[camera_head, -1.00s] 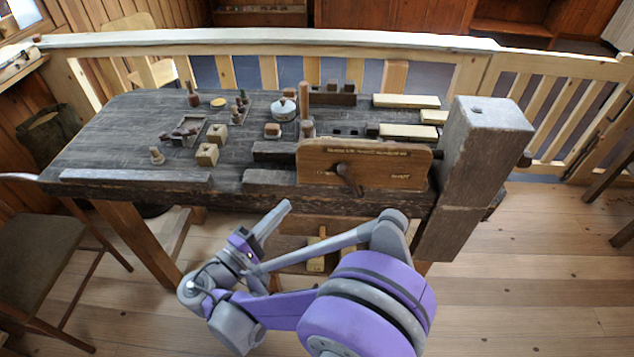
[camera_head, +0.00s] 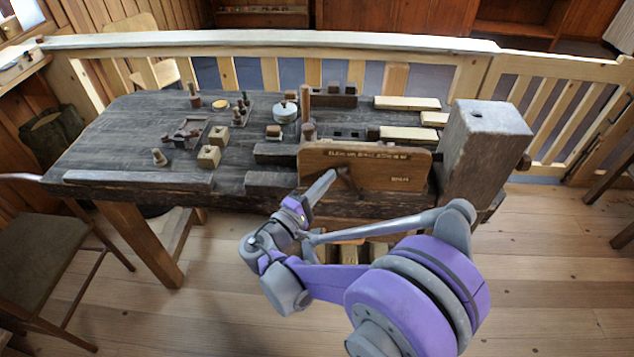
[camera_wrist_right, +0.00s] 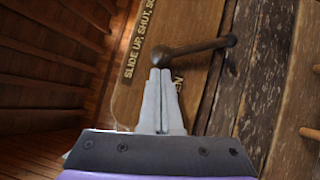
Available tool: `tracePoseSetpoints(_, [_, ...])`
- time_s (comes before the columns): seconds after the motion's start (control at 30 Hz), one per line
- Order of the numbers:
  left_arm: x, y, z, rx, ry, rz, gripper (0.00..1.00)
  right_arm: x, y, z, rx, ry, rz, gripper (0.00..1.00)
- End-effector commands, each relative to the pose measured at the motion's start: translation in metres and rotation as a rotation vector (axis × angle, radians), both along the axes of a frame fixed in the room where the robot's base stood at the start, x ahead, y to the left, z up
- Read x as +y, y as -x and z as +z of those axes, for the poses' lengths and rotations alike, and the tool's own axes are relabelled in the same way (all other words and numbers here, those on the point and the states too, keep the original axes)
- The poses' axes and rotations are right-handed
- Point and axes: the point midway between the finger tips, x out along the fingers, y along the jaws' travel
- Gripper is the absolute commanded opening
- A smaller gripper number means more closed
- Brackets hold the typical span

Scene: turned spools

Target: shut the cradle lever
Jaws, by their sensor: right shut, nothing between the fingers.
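The cradle lever is a dark turned handle (camera_head: 347,182) on the front of an upright brown board (camera_head: 390,170). In the right wrist view the lever (camera_wrist_right: 205,47) runs from a round hub to a knob, which hangs downward in the room. The board carries lettering, partly readable as "SLIDE UP, SHUT". My right gripper (camera_head: 331,175) is shut and empty, its tips just left of the lever's hub. In the wrist view the fingertips (camera_wrist_right: 161,75) overlap the hub's near edge; I cannot tell whether they touch. My left gripper is out of view.
The board stands at the front of a dark workbench (camera_head: 110,150), beside a thick grey post (camera_head: 485,140). Small wooden blocks (camera_head: 209,156), a round lidded pot (camera_head: 285,112) and pale planks (camera_head: 408,103) lie on the bench. A pale railing (camera_head: 270,40) runs behind.

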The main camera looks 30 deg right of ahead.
Motion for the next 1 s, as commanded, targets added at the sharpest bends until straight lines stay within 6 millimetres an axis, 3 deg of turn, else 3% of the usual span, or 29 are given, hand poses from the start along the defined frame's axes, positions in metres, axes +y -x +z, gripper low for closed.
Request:
tracePoseSetpoints(0.73, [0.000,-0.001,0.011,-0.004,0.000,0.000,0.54,-0.005,0.004,0.008,-0.039,-0.065,-0.001,0.00])
tracePoseSetpoints(1.0, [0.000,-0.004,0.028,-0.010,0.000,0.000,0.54,-0.015,0.009,0.020,-0.100,-0.161,-0.002,0.00])
